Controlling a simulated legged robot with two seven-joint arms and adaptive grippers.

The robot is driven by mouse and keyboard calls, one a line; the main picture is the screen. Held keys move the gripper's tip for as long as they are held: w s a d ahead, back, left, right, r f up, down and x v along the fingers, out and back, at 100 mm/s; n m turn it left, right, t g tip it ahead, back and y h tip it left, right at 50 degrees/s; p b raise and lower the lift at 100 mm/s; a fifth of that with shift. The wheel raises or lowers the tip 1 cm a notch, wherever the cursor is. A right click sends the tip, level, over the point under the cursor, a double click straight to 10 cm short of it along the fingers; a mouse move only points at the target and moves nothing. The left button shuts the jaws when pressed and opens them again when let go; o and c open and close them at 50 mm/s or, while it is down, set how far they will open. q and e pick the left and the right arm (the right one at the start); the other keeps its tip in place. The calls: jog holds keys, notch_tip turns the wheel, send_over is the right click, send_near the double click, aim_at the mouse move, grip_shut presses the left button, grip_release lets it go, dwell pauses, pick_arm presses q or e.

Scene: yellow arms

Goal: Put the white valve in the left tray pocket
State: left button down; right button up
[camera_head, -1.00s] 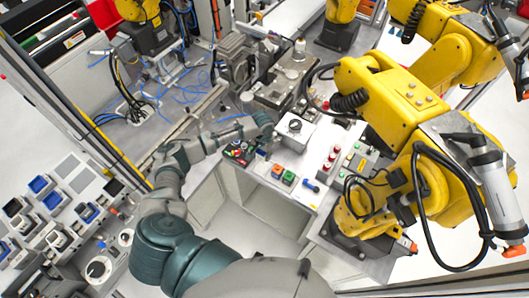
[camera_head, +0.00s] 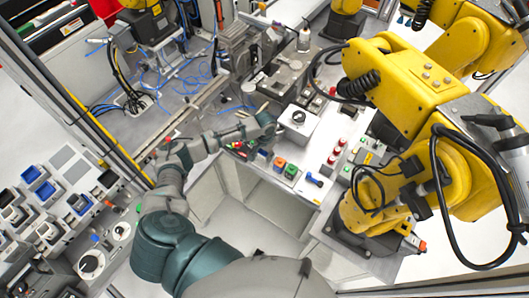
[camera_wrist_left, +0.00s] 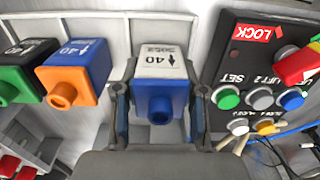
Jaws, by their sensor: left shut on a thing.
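The white valve (camera_wrist_left: 158,66), a block with a white top marked 40 and a blue front with a round blue stub, is in the middle of the left wrist view. My left gripper (camera_head: 266,128) has one dark finger on each side of it and is shut on it. The valve is upright over a pale surface; I cannot tell whether it is raised. In the head view the gripper is above the workbench, beside the button panel. I cannot make out the left tray pocket for sure. My right gripper is not in view.
An orange-and-blue valve (camera_wrist_left: 75,72) and a green-and-black valve (camera_wrist_left: 22,72) stand to the left in the wrist view. A black LOCK button panel (camera_wrist_left: 235,70) is close on the right. A large yellow arm (camera_head: 410,85) fills the right of the head view.

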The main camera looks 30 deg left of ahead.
pick_arm(q)
jog(key=shift+f, duration=0.4)
dwell(0.5)
jog(key=c, duration=0.6)
grip_release()
notch_tip(320, 180, up, 12)
jog(key=shift+a+f, duration=0.1)
dwell(0.3)
